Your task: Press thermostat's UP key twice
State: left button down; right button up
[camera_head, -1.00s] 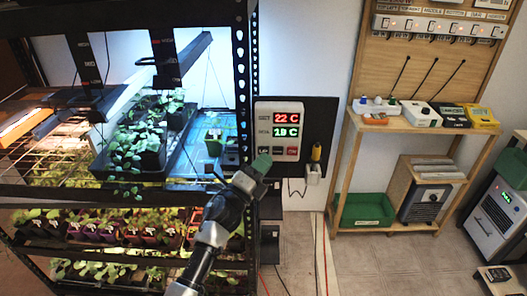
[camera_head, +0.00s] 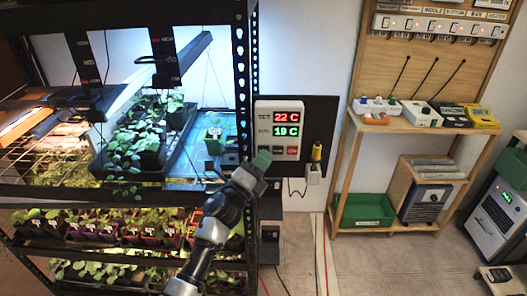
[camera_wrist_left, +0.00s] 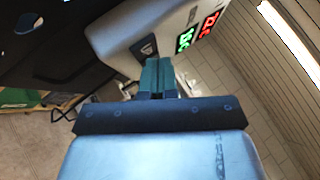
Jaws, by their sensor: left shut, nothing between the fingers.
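The thermostat (camera_head: 258,124) is a white box on a dark panel beside the rack. Its red top readout (camera_head: 287,118) shows 22 C and its green lower readout (camera_head: 286,131) shows 19 C. A row of small keys sits below; a red key (camera_head: 292,150) is at its right end. My left gripper (camera_head: 262,160) has green fingertips, shut and empty, at the lower left of the thermostat, partly covering the key area. In the left wrist view the fingertips (camera_wrist_left: 157,76) are close to the thermostat's housing (camera_wrist_left: 116,30), near a dark key (camera_wrist_left: 146,46). I cannot tell whether they touch. Key labels are unreadable.
The seedling rack (camera_head: 242,70) with its black upright stands left of the thermostat. A wooden shelf unit (camera_head: 343,150) with a green bin (camera_head: 366,211) stands further right.

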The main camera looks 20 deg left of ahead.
pick_arm(q)
jog(key=shift+w, duration=0.25)
dwell(0.5)
jog(key=shift+s, duration=0.1)
dwell(0.3)
jog(key=shift+s+d, duration=0.15)
jog(key=shift+s, duration=0.45)
jog(key=s, duration=0.2)
jog(key=s+d+p, duration=0.1)
jog(key=s, duration=0.1)
jog(key=shift+s+d, duration=0.2)
jog(key=shift+s, duration=0.2)
dwell(2.4)
